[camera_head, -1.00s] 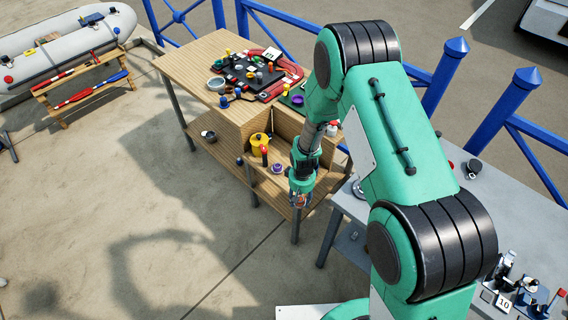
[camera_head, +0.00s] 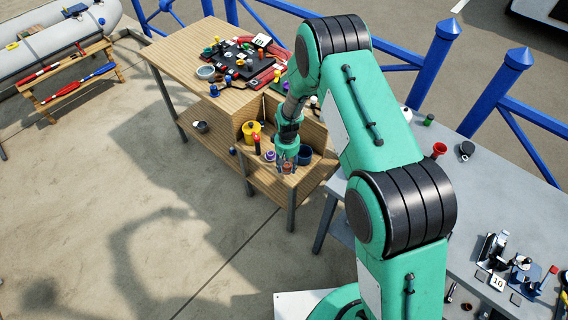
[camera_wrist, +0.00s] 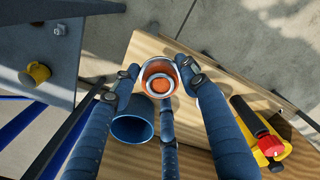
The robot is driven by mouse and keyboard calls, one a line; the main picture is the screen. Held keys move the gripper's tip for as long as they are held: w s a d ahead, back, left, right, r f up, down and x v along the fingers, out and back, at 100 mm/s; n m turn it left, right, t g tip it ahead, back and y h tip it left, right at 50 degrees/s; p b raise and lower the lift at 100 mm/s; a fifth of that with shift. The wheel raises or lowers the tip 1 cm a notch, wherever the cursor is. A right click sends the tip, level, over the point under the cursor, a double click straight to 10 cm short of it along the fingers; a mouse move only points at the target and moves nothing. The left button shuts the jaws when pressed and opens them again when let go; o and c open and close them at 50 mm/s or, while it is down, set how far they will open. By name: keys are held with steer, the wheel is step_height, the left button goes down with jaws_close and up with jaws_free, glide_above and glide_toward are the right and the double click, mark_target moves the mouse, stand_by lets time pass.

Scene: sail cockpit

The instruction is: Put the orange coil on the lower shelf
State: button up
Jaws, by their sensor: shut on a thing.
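The orange coil (camera_wrist: 159,79), a round ring with a pale rim, is between the fingers of my gripper (camera_wrist: 160,72) in the wrist view. My gripper is shut on it. The wooden shelf (camera_wrist: 205,70) shows below the coil in the wrist view. I cannot tell whether the coil touches it.
A blue cup (camera_wrist: 133,128) stands close beside my gripper; it also shows in the head view (camera_head: 305,155). A yellow pot (camera_head: 251,131) and a purple item (camera_head: 270,156) stand to the left. Wooden panels rise behind. A grey table (camera_head: 480,200) stands right.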

steer(key=shift+w+a+f, duration=0.1)
steer(key=shift+w+a, duration=0.05)
steer(key=shift+w, duration=0.6)
steer(key=shift+w+a+f, duration=0.1)
steer(key=shift+w+a, duration=0.05)
steer(key=shift+w, duration=0.6)
steer(key=shift+w+a+f, duration=0.1)
steer(key=shift+w+a, duration=0.05)
steer(key=shift+w, duration=0.6)
steer(key=shift+r, duration=0.1)
steer(key=shift+f+b, duration=0.45)
steer(key=shift+f, duration=1.3)
steer(key=shift+f, duration=0.2)
steer(key=o, duration=1.3)
steer(key=shift+r, duration=0.1)
step_height(320, 180, up, 12)
steer(key=shift+r+p, duration=0.1)
steer(key=shift+p, duration=0.65)
